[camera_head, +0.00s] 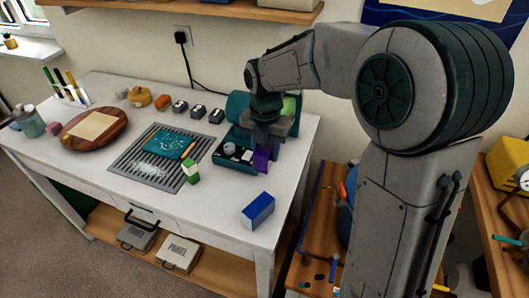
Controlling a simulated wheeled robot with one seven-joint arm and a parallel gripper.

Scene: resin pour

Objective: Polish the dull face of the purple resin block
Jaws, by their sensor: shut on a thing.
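The purple resin block (261,160) is in my gripper (264,145), at the right part of the white table. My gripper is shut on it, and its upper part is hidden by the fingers. A teal machine (238,104) with a light green round part (291,106) stands just behind my gripper. I cannot tell whether the block touches anything, and its dull face cannot be made out.
A dark tray (220,160) with small items lies left of the block. A blue box (258,210) stands in front. A grey grate (140,175) carries a teal sheet (165,143) and white powder. A green-and-white bottle (190,172) stands at its edge. The table's front right is mostly clear.

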